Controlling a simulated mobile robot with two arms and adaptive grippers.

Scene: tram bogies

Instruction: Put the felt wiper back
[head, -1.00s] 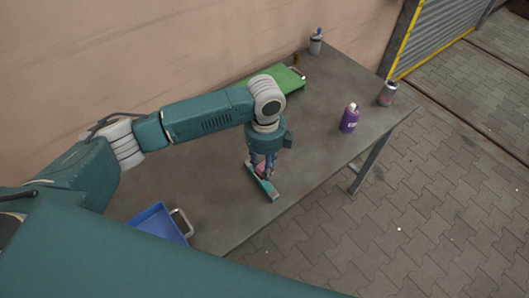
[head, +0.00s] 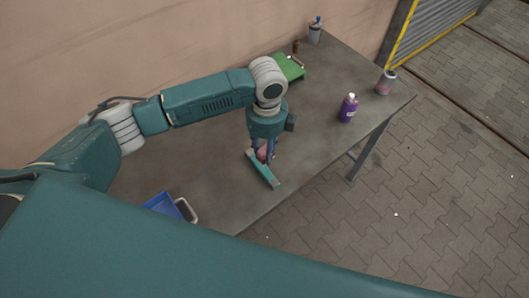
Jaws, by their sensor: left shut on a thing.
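My left gripper (head: 264,155) points down over the middle of the grey table and is shut on the felt wiper (head: 265,172). The wiper is a long, narrow teal bar with a pinkish part on top between my fingers. It slants from upper left to lower right, close to the tabletop; I cannot tell whether it touches. My fingers partly hide its pink part. My right gripper is not in view.
The table (head: 215,165) holds a green tray (head: 291,67) at the back, a blue tray (head: 163,204) with a pale handle at the near left, a purple bottle (head: 348,109), a can (head: 386,83) and a grey bottle (head: 314,33). Table around the wiper is clear.

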